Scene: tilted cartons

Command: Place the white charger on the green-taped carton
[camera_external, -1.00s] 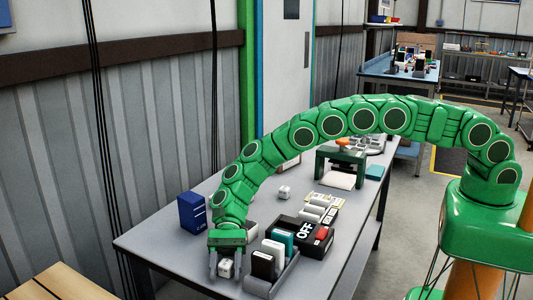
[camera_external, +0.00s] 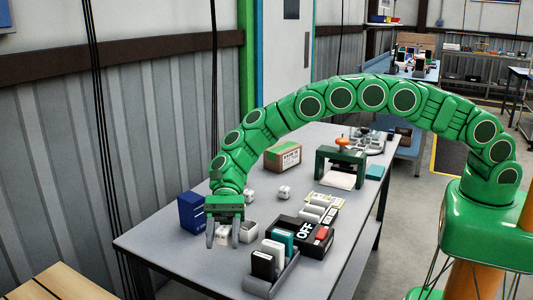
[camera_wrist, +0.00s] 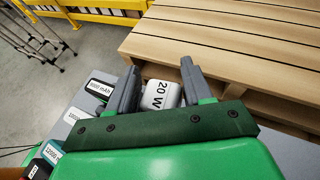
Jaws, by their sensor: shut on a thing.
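My gripper (camera_external: 223,243) is shut on the white charger (camera_external: 222,235), holding it above the near left part of the table. In the wrist view the charger (camera_wrist: 160,95), marked "20 W", sits between the two grey fingers (camera_wrist: 160,70). The green-taped carton (camera_external: 283,157), brown with a printed label and green tape along its top, stands farther back on the table, beyond my gripper and just below the arm. It looks turned at an angle; I cannot tell its tilt exactly.
A blue box (camera_external: 192,212) stands left of my gripper. White cubes (camera_external: 284,192) lie between gripper and carton. A rack of power banks (camera_external: 272,268) and a black OFF box (camera_external: 303,232) are to the right. A green-framed stand (camera_external: 341,167) is right of the carton.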

